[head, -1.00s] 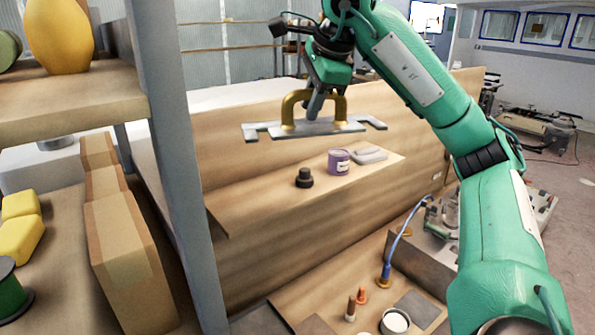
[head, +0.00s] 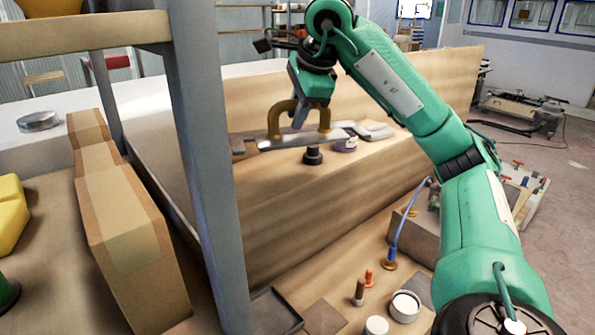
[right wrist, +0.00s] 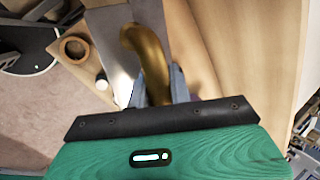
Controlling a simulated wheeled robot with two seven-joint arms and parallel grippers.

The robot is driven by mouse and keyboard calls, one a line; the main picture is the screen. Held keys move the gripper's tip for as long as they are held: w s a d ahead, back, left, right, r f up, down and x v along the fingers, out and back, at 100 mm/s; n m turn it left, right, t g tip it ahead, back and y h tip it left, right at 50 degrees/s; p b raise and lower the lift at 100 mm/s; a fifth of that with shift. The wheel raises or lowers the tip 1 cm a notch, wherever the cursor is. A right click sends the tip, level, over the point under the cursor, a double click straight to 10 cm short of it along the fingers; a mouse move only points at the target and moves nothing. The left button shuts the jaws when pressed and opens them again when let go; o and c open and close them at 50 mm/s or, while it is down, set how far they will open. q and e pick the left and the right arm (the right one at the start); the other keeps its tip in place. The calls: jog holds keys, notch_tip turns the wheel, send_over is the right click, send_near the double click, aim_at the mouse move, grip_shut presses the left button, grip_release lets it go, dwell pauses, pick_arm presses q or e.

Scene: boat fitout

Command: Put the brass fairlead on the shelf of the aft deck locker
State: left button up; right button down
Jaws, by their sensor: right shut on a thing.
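The brass fairlead (head: 283,111) is a gold arch on a flat silver base plate. My right gripper (head: 299,118) is shut on it near the arch and holds it over the wooden ledge. In the head view its base partly overlaps a dark knob-like piece and a purple can. I cannot tell whether the base touches anything. In the right wrist view the arch (right wrist: 149,60) lies between the fingers (right wrist: 157,88). The wooden ledge (head: 290,190), which looks like the locker shelf, is in the middle of the head view. My left gripper is out of view.
On the ledge stand the dark piece (head: 313,156), the purple can (head: 347,142) and a grey item (head: 375,130). A grey post (head: 205,170) and a cardboard box (head: 128,235) are at left. Small pots and bottles stand below. The ledge's front left part looks clear.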

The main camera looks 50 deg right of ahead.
aim_at(301, 134)
notch_tip(301, 134, down, 6)
jog(key=b, duration=0.2)
jog(key=shift+f+b, duration=0.15)
jog(key=shift+b, duration=0.2)
jog(key=shift+f, duration=0.45)
jog(key=shift+s+f+b, duration=0.1)
jog(key=shift+f+b, duration=0.4)
jog(key=shift+f, duration=0.25)
notch_tip(301, 134, down, 2)
jog(key=shift+f+b, duration=0.1)
jog(key=shift+b, duration=0.25)
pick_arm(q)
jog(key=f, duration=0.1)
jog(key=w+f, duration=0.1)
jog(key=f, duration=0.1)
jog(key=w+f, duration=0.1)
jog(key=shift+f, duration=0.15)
pick_arm(e)
jog(key=shift+f, duration=0.1)
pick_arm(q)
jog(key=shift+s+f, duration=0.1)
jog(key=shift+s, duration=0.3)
pick_arm(e)
jog(key=c, duration=1.3)
grip_release()
